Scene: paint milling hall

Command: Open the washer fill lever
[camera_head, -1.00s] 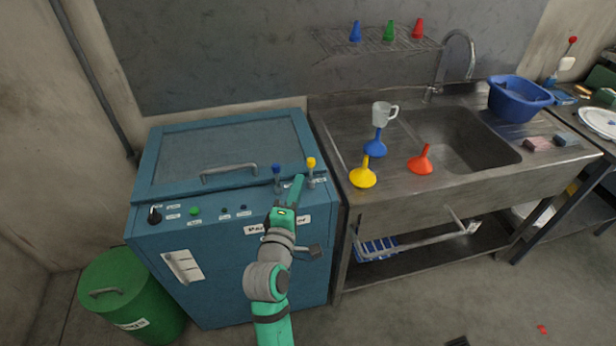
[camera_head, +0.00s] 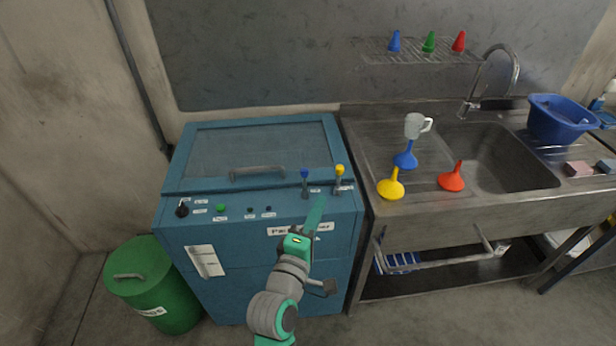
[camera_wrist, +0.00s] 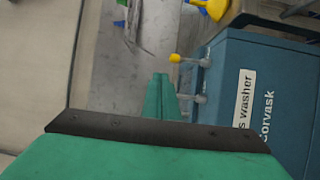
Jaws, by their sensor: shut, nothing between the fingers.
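The blue washer (camera_head: 262,262) stands left of the sink with its lid shut. On its front top edge are two upright levers: a blue-knobbed lever (camera_head: 304,174) and a yellow-knobbed lever (camera_head: 340,171). Their small labels are too blurred to read, so I cannot tell which is the fill lever. My gripper (camera_head: 319,203) is shut and empty, its fingertips just in front of and below the gap between the levers. In the wrist view the yellow knob (camera_wrist: 175,58) shows beyond my fingers; the other lever (camera_wrist: 198,98) has its knob end hidden behind them.
The lid handle (camera_head: 258,173) lies left of the levers. A knob (camera_head: 182,209) and small buttons sit on the panel's left. The steel sink (camera_head: 510,160) on the right carries funnels and a mug (camera_head: 415,126). A green bin (camera_head: 150,290) stands at left.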

